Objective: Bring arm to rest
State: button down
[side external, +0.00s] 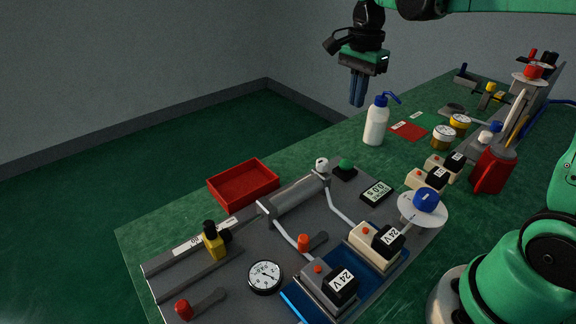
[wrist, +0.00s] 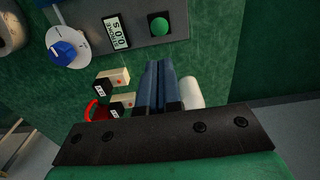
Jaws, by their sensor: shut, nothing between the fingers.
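My gripper (side external: 357,90) is high above the far left edge of the green bench in the side view, apart from everything. Its blue fingers point down and are shut with nothing between them. They also show in the wrist view (wrist: 158,88), over the bench. A white squeeze bottle with a blue spout (side external: 376,122) stands upright on the bench, below and a little right of the fingers.
A grey press plate carries a cylinder (side external: 298,197), a round gauge (side external: 265,277), a green button (side external: 346,166) and a digital display (side external: 377,191). A red tray (side external: 244,185) sits at the left edge. A red jug (side external: 490,170) stands at right. The air around my gripper is clear.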

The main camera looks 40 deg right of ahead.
jog(key=s+a+f+n+t, duration=0.3)
jog(key=s+a+n+t, duration=0.4)
jog(key=n, duration=1.1)
jog(key=shift+s+a, duration=0.45)
jog(key=shift+a, duration=0.6)
jog(key=shift+f, duration=0.1)
